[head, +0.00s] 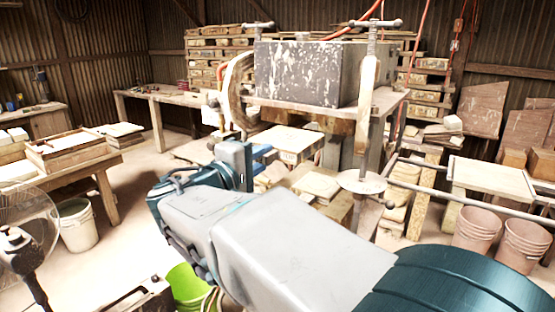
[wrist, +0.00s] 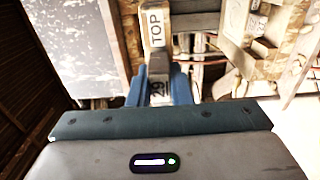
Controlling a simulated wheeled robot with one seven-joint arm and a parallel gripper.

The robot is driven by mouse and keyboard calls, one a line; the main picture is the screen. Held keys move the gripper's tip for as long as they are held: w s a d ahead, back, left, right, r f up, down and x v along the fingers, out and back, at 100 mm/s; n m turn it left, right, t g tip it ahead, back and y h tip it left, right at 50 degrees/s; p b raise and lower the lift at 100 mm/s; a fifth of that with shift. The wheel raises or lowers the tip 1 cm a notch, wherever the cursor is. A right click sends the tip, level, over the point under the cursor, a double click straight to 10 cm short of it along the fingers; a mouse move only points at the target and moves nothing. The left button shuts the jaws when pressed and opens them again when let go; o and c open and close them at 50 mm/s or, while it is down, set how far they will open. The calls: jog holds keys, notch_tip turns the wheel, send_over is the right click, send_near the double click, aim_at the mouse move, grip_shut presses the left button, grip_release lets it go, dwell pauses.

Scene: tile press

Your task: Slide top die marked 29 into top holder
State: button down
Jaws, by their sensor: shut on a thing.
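My gripper (wrist: 160,92) has its blue fingers shut on a dark die marked 29 (wrist: 157,87) in the wrist view. Just beyond the die, in line with it, is a pale wooden piece marked TOP (wrist: 155,24), which looks like the top holder. The die's far end lies close to that piece; I cannot tell whether it is inside or only near it. In the head view my gripper (head: 236,160) is at the left front of the press, below its heavy block (head: 308,74). The die is not clear there.
A C-clamp (head: 238,92) and a screw clamp (head: 368,85) stand at the press's sides. A workbench (head: 62,156) with trays is at left. A green bucket (head: 184,287), a fan (head: 20,240) and pink buckets (head: 478,229) stand around. Open floor lies left of my arm.

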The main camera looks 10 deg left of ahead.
jog(key=shift+r, duration=0.1)
dwell(0.3)
jog(key=shift+x, duration=0.75)
jog(key=shift+w+d+b, duration=0.1)
jog(key=shift+w+b, duration=0.05)
jog(key=shift+b, duration=0.35)
jog(key=shift+w, duration=0.2)
jog(key=shift+w+d+b, duration=0.1)
jog(key=shift+b, duration=0.35)
jog(key=shift+w+d, duration=0.2)
jog(key=shift+w, duration=0.25)
jog(key=shift+b, duration=0.3)
jog(key=shift+w+d, duration=0.15)
jog(key=shift+w, duration=0.35)
